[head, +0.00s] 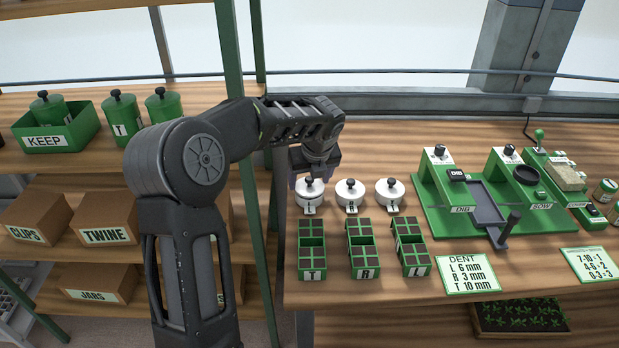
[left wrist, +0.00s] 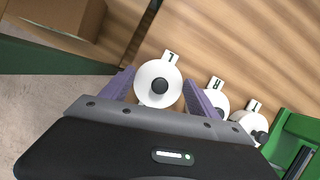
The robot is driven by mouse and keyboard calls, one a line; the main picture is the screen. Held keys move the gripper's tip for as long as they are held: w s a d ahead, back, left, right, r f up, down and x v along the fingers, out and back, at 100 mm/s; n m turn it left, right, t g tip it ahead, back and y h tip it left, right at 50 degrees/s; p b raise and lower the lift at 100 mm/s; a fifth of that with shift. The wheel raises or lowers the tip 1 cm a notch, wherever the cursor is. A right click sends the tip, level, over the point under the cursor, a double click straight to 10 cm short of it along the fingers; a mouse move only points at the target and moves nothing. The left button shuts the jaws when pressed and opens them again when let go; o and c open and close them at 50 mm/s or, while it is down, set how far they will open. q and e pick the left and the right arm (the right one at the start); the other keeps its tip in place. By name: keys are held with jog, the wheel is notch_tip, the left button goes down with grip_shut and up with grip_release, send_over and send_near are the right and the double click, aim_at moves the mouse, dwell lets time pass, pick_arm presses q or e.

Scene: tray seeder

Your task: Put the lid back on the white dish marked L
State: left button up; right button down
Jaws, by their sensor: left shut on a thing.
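The white dish marked L (head: 308,200) stands at the left of a row of three on the bench. Its tab L (left wrist: 171,57) shows in the left wrist view. A white round lid with a black knob (left wrist: 158,86) lies between the purple fingers of my left gripper (head: 313,180), which is shut on it. The lid is at the dish and looks level. Whether it is fully seated or slightly above the rim I cannot tell, as the fingers and lid hide the rim. My right gripper is not in view.
Two more lidded white dishes, the one marked R (head: 350,196) and another (head: 389,195), stand close to the right. Green seed trays (head: 312,252) marked T, R and L sit in front. A green seeder (head: 465,205) is further right. A green shelf post (head: 265,250) is at left.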

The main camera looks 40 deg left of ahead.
pick_arm(q)
jog(key=shift+f+p, duration=0.15)
jog(key=shift+p, duration=0.6)
dwell(1.6)
dwell(0.3)
jog(key=o, duration=1.4)
jog(key=shift+o, duration=0.6)
jog(key=shift+r+p, duration=3.4)
jog(key=shift+r, duration=0.1)
grip_shut()
